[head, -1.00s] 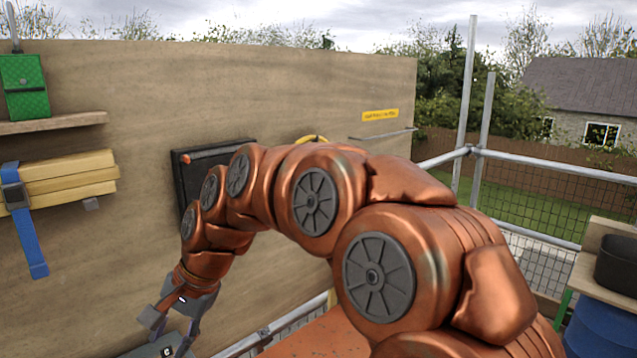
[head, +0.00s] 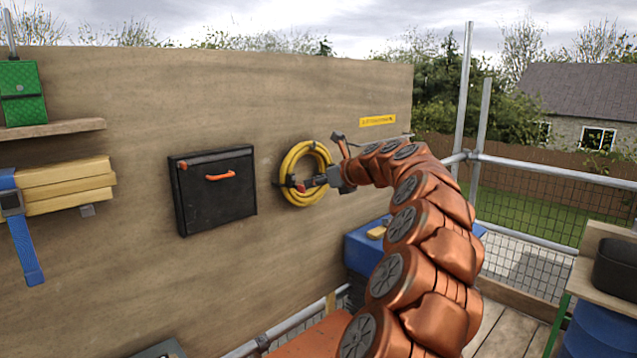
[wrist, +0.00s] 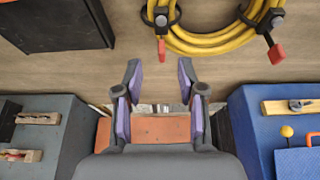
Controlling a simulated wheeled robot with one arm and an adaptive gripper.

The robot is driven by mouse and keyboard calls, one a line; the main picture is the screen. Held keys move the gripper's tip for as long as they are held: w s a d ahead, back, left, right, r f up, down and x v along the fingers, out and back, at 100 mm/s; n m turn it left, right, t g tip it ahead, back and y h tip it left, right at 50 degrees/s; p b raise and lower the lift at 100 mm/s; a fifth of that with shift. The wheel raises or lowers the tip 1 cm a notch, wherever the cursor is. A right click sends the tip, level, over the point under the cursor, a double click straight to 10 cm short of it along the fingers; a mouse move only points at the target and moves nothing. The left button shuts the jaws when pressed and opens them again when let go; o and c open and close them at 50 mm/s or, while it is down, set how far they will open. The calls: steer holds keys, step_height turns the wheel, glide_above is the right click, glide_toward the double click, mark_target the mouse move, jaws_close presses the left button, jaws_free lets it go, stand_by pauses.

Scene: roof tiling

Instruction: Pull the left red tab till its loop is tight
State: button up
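A coil of yellow hose (head: 287,160) hangs on the plywood wall in dark loops. In the wrist view the coil (wrist: 205,42) is at the top, with the left red tab (wrist: 162,50) hanging from its left loop (wrist: 161,17). The right red tab (wrist: 277,53) hangs from the right loop (wrist: 276,20). My gripper (wrist: 160,76) is open and empty. Its fingertips lie just below the left tab in the picture, one to either side, apparently not touching it. In the head view my gripper (head: 318,183) is in front of the coil and hides part of it.
A black case (head: 215,205) with an orange handle is on the wall left of the coil. A blue box (head: 362,245) stands below, to the right. A grey box (wrist: 50,128) is at lower left in the wrist view. Bare wall lies between case and coil.

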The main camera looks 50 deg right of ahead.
mark_target(302, 186)
steer(key=shift+p+x, duration=0.65)
steer(key=shift+x, duration=3.25)
steer(key=shift+d, duration=0.2)
jaws_close()
